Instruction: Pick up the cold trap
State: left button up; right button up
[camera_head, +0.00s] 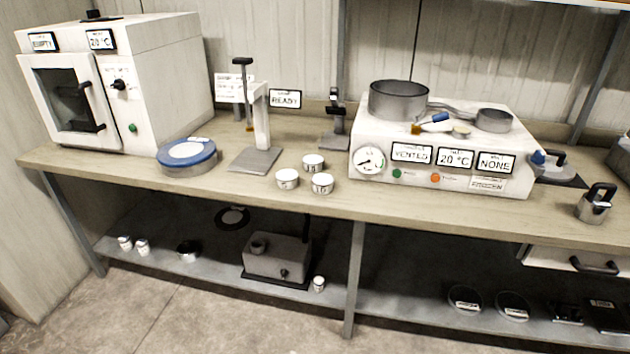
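No label in view reads cold trap, so I cannot tell for sure which thing it is. A small metal canister with a dark loop handle (595,205) stands upright at the right end of the bench (420,203). To its left is a white unit (440,160) with displays reading VENTED, 20 °C and NONE. A wide grey pot (398,100) and a smaller grey cup (494,120) sit on top of it, joined by a pipe. Neither of my grippers shows in the head view.
A white oven (150,75) stands at the left, door shut. A blue-rimmed round dish (187,155), a press-like stand (257,158) and several small white pots (313,162) are on the bench. The lower shelf (215,271) holds a grey pump-like box (277,258). The front floor is clear.

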aim_at(592, 210)
jog(key=z, duration=1.6)
jog(key=i+j, duration=0.35)
jog(key=i, duration=0.2)
jog(key=i+j+z, duration=0.1)
jog(key=i+j, duration=0.2)
jog(key=i, duration=0.3)
